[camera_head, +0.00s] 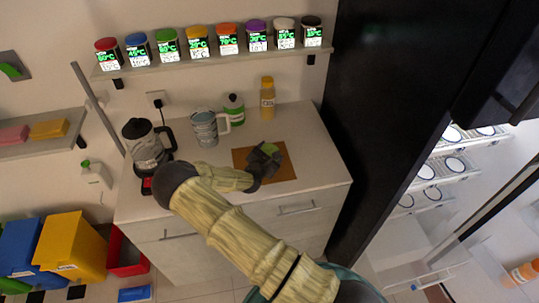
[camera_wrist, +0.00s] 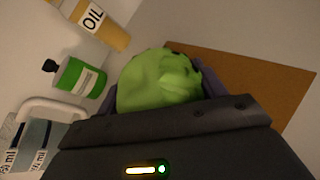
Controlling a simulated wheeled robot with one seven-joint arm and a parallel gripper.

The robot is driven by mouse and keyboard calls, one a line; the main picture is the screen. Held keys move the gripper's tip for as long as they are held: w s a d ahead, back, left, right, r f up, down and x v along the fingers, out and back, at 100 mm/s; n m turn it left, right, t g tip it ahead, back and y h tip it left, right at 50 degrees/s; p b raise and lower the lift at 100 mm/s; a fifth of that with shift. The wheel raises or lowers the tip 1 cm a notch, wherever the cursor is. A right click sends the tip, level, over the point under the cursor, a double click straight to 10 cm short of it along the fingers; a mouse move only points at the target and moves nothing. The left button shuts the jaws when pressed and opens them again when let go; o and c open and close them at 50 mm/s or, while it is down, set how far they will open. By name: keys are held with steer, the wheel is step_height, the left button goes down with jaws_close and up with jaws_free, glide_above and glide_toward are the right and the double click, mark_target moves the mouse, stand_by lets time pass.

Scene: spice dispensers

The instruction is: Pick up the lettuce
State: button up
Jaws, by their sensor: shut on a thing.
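The lettuce (camera_wrist: 158,82) is a round, bright green head, seen large in the wrist view between the fingers of my gripper (camera_wrist: 190,95). My gripper is shut on the lettuce. The gripper body hides the lower part of the lettuce, so I cannot tell whether it touches the board. The board also shows behind it in the wrist view (camera_wrist: 260,85).
On the counter (camera_head: 305,130) stand a kettle (camera_head: 146,146), a measuring jug (camera_head: 205,128), a green-labelled bottle (camera_head: 234,109) and an oil bottle (camera_head: 267,99). A shelf of spice dispensers (camera_head: 227,40) hangs above. A tall black panel (camera_head: 375,90) borders the counter on the right.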

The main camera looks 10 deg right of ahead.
step_height(320, 180, up, 10)
steer(key=shift+f+b, duration=0.2)
steer(key=shift+b, duration=0.7)
steer(key=shift+f, duration=0.1)
